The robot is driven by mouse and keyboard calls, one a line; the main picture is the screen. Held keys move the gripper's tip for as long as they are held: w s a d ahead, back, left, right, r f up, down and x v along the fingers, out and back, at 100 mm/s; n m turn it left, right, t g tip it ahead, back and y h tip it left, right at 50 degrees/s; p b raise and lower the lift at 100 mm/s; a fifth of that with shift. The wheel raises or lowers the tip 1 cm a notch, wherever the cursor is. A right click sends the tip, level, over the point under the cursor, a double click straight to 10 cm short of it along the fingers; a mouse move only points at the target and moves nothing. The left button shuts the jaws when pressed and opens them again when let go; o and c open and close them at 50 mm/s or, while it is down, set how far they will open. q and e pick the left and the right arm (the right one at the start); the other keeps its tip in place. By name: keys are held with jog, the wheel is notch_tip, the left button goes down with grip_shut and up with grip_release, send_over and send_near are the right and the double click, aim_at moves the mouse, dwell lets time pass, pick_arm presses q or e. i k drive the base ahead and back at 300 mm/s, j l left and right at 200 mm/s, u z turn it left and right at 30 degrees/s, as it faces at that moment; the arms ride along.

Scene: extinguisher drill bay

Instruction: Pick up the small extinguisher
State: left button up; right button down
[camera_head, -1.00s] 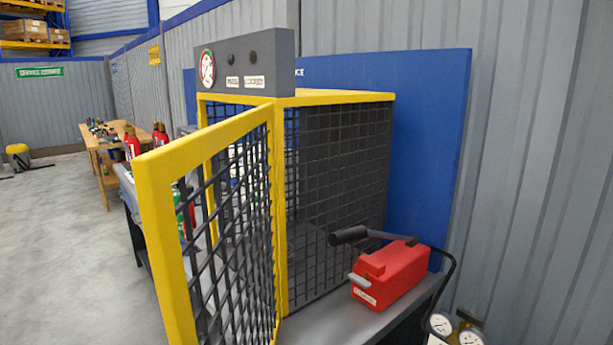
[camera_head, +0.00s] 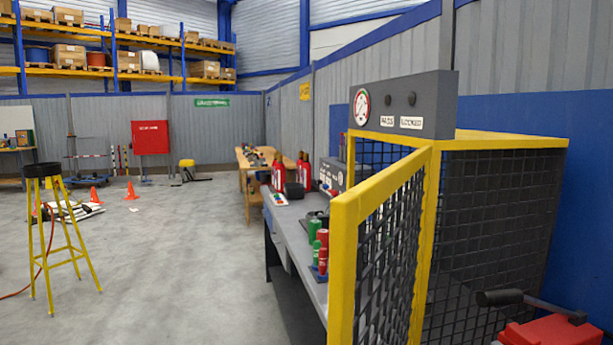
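Red extinguishers with dark tops stand upright on the grey workbench (camera_head: 290,225), beyond the open cage door; one (camera_head: 278,178) is at the left and another (camera_head: 305,172) is just right of it. I cannot tell which of them is the small one. Nearer on the bench, small green and red cylinders (camera_head: 315,230) stand close to the door. Neither of my grippers shows in the head view.
A yellow-framed mesh cage (camera_head: 500,220) stands at right, its door (camera_head: 385,250) swung open toward me. A red box with a black handle (camera_head: 545,332) is at lower right. A yellow stool (camera_head: 60,235) and orange cones (camera_head: 131,190) stand left. The middle floor is clear.

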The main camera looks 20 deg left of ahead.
aim_at(305, 170)
jog(key=i+j+u, duration=0.2)
jog(key=j, duration=0.2)
jog(key=j+u, duration=0.15)
jog(key=j, duration=0.2)
jog(key=i+j+u, duration=0.15)
jog(key=i+j, duration=0.25)
jog(key=i+j+u, duration=0.2)
jog(key=i+j, duration=0.2)
jog(key=i+j+u, duration=0.15)
jog(key=i+j, duration=0.15)
jog(key=i, duration=0.25)
jog(key=i+j+u, duration=0.15)
jog(key=i, duration=0.35)
jog(key=i+z, duration=0.15)
jog(key=i, duration=0.35)
jog(key=i+j+z, duration=0.1)
jog(key=i, duration=0.35)
jog(key=i+j+z, duration=0.15)
jog(key=i, duration=0.35)
jog(key=i+j+z, duration=0.15)
jog(key=i, duration=0.3)
